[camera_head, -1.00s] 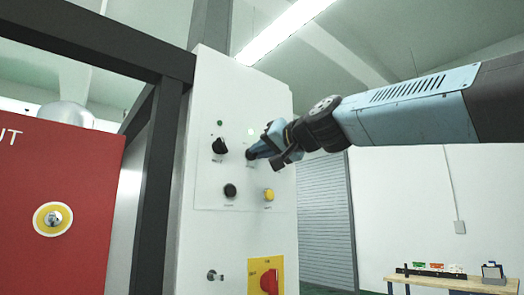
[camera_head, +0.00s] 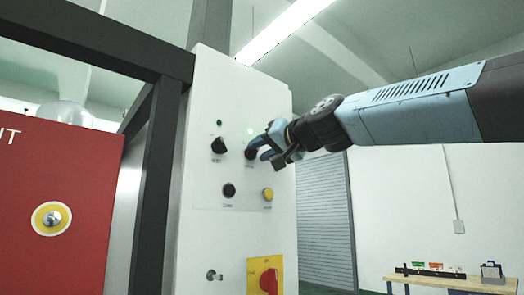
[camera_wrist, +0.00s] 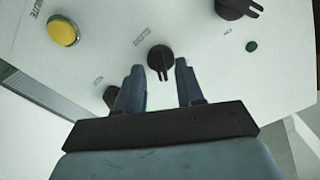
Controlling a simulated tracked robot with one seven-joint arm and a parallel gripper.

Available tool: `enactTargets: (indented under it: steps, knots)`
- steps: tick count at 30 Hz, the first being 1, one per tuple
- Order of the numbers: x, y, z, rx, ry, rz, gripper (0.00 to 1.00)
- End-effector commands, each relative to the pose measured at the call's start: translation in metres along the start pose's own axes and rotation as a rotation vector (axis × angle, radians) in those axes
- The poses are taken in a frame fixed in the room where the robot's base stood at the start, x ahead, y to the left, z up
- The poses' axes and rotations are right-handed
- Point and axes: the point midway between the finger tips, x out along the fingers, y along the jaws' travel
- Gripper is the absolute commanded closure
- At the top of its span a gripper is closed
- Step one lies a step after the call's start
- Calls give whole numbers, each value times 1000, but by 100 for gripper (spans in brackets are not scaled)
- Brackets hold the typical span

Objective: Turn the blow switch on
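The right one (camera_head: 250,154) is at my gripper (camera_head: 263,149) and sits under a pale green lit lamp (camera_head: 250,131). In the wrist view this switch (camera_wrist: 160,60) lies between and just beyond the tips of my gripper (camera_wrist: 156,72), which is open and empty. Its ridge points toward the gripper's palm. The left switch (camera_head: 219,146) has a dark green lamp (camera_head: 219,123) above it; its ridge points another way. The labels are too small to read, so I cannot tell which is named blow.
Below are a black knob (camera_head: 229,190) and a yellow button (camera_head: 268,194). A red rotary handle (camera_head: 269,281) on a yellow plate and a key switch (camera_head: 213,275) are lower. A dark frame (camera_head: 153,180) and red panel (camera_head: 60,180) stand left. A workbench (camera_head: 450,285) is far right.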

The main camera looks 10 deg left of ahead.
Motion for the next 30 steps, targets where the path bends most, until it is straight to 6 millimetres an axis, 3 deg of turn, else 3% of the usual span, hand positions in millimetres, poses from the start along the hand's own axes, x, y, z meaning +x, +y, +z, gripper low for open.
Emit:
enactTargets:
  steps: [21, 30]
  knots:
    - [-116, 0, 0, 0, 3, 0, 63]
    - [-133, 1, 1, 0, 1, 0, 63]
